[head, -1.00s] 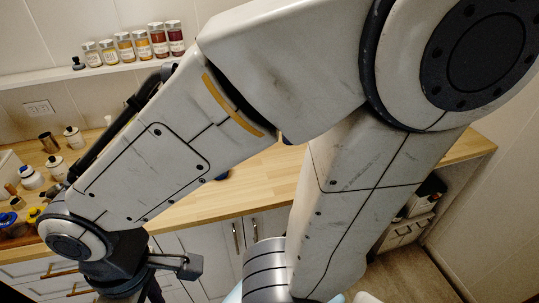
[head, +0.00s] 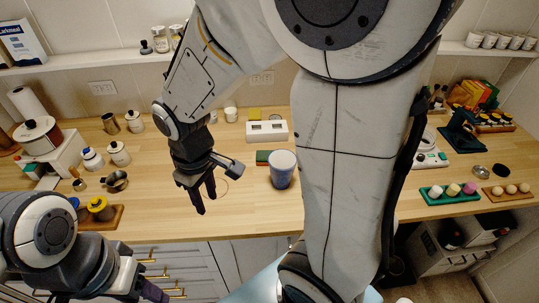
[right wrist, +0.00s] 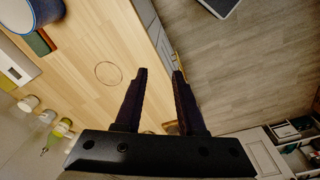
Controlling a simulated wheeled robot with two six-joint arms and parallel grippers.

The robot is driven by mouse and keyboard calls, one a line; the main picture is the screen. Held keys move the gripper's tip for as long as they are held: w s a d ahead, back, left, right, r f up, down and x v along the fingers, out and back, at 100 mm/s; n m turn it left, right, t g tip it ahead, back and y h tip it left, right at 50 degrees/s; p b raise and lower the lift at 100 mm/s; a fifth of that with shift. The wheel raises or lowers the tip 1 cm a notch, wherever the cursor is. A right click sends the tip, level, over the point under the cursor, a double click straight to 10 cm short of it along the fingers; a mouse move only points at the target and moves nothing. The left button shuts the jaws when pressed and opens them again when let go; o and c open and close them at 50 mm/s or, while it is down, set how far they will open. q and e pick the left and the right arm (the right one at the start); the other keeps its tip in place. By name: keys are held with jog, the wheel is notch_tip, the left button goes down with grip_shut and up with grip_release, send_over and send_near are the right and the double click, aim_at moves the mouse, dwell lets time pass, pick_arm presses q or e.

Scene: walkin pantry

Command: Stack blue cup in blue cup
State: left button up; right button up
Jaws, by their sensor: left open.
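A blue cup (head: 282,172) stands upright on the wooden counter, just left of my right arm. Part of it shows at the top left of the right wrist view (right wrist: 32,14). I see only this one blue cup; whether another sits inside it I cannot tell. My right gripper (head: 216,187) is open and empty over the counter, left of the cup and apart from it. In the right wrist view its fingers (right wrist: 159,73) have nothing between them. My left gripper (head: 150,278) is open at the lower left, in front of the counter's edge, and looks empty.
A thin ring mark (right wrist: 108,74) lies on the bare counter near my right gripper. A green-and-brown block (head: 263,157) and a white socketed box (head: 267,131) stand behind the cup. Pots and jars crowd the left; a green tray (head: 450,196) is at right.

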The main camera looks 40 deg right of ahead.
jog(key=w+d+f+m+p, duration=0.1)
jog(key=w+d+p, duration=0.1)
jog(key=w+d, duration=0.65)
jog(key=m+h+p, duration=0.1)
jog(key=p, duration=0.2)
send_over(275, 173)
notch_tip(275, 173, down, 9)
notch_tip(275, 173, down, 4)
jog(key=shift+w+f, duration=0.15)
jog(key=shift+f, duration=0.05)
pick_arm(q)
notch_tip(275, 173, up, 6)
jog(key=shift+r, duration=0.25)
pick_arm(e)
jog(key=shift+c, duration=0.3)
grip_shut()
